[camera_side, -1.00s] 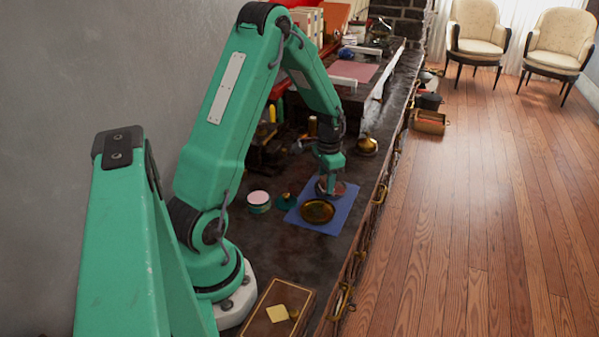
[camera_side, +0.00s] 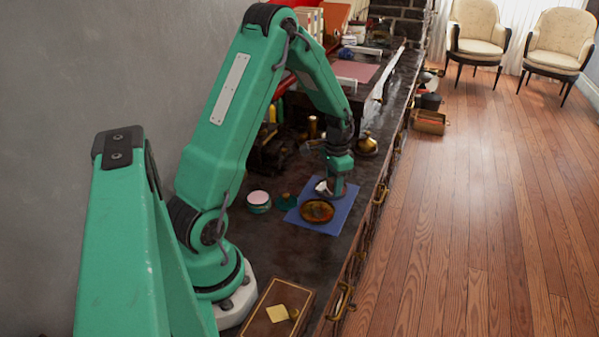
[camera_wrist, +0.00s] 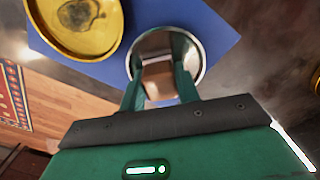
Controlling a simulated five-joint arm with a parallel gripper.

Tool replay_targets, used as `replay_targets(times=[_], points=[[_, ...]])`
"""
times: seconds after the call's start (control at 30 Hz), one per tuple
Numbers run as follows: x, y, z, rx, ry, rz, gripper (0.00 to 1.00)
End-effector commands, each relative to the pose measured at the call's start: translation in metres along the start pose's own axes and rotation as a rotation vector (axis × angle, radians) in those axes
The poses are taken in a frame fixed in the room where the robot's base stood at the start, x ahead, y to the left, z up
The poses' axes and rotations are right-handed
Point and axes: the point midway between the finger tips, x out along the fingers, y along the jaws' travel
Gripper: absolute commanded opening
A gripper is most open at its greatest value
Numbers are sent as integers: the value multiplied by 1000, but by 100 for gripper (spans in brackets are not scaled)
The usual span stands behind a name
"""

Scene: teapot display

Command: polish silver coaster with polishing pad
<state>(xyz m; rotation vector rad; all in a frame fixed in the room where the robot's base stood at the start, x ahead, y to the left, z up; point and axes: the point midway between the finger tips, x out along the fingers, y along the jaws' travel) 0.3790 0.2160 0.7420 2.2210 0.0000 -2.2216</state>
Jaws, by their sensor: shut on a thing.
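The silver coaster (camera_wrist: 203,62) is a round, shallow dish with a bright rim, lying on the blue cloth (camera_wrist: 215,25). In the side view the coaster (camera_side: 321,187) shows as a bright edge left of my gripper (camera_side: 335,192), which hides much of it. In the wrist view my gripper (camera_wrist: 160,80) is shut on a tan-brown block, the polishing pad (camera_wrist: 159,80). The pad is over the coaster; I cannot tell whether they touch. The pad is hidden in the side view.
A gold dish (camera_side: 317,211) lies on the cloth beside the coaster. A pink-topped round tin (camera_side: 259,201) and a dark green item (camera_side: 286,201) stand left of it. A brass object (camera_side: 366,145) stands behind. A wooden box (camera_side: 278,306) is near my base.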

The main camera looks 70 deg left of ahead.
Motion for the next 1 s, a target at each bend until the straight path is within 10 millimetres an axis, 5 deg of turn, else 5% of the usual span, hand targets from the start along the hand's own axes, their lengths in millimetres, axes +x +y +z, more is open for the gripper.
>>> replay_targets(times=[1.0], points=[[1, -17, 3, -1, -1, 1, 14]])
